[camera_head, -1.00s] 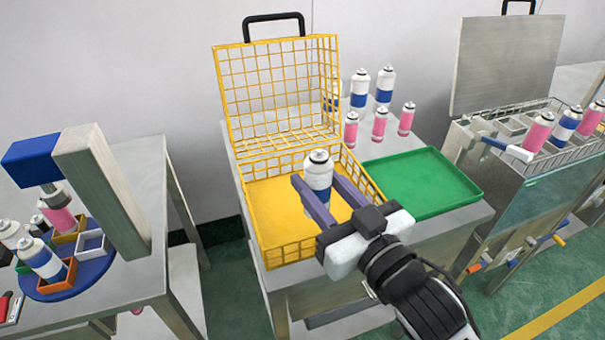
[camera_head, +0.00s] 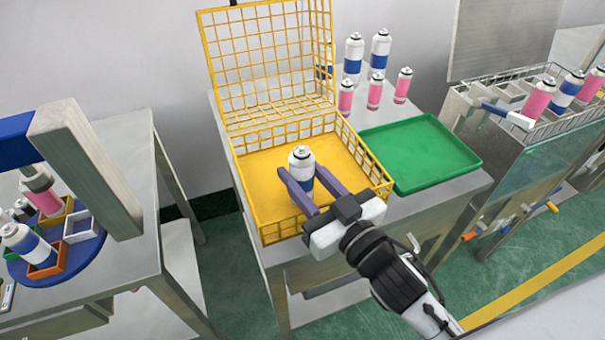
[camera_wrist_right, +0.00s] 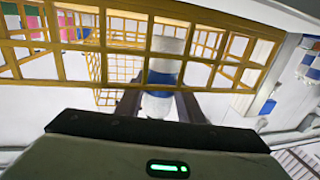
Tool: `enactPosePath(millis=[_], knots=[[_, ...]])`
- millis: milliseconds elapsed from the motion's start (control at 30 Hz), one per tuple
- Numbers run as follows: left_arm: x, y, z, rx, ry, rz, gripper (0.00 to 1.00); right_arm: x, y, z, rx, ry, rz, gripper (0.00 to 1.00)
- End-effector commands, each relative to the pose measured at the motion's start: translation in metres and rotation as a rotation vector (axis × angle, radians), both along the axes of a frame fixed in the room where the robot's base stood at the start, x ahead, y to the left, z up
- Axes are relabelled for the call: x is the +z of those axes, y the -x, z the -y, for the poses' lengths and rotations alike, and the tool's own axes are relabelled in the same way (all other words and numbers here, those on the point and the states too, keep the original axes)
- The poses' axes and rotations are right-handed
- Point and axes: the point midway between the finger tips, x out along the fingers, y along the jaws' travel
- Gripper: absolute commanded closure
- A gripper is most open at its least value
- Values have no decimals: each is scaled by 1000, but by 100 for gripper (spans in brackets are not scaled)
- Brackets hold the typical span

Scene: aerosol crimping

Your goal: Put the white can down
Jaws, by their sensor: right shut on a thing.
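The white can (camera_head: 301,168) with a blue band is upright between the fingers of my right gripper (camera_head: 304,190), inside the yellow wire basket (camera_head: 262,226). My right gripper is shut on it, reaching in over the basket's front side. Whether the can's base touches the basket floor cannot be told. In the right wrist view the can (camera_wrist_right: 163,75) stands between the two dark fingers (camera_wrist_right: 160,105), with yellow basket bars crossing in front of it. My left gripper is not in view.
The basket's mesh lid (camera_head: 268,60) stands open behind. A green tray (camera_head: 420,153) lies to the right, with several white and pink cans (camera_head: 353,58) behind. A rotary fixture (camera_head: 75,240) stands at left. A wire rack (camera_head: 560,105) with cans is at right.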

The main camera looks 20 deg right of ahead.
Motion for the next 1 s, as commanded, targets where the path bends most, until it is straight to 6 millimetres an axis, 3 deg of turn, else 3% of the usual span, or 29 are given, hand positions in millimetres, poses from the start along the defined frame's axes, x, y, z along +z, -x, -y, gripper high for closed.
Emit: enactPosePath(millis=[667,700,800,1000], knots=[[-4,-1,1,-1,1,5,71,-11,0,0,0,0,2,92],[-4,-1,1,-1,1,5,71,-11,0,0,0,0,0,63],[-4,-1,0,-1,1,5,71,-11,0,0,0,0,0,47],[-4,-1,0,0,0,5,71,-11,0,0,0,0,0,47]])
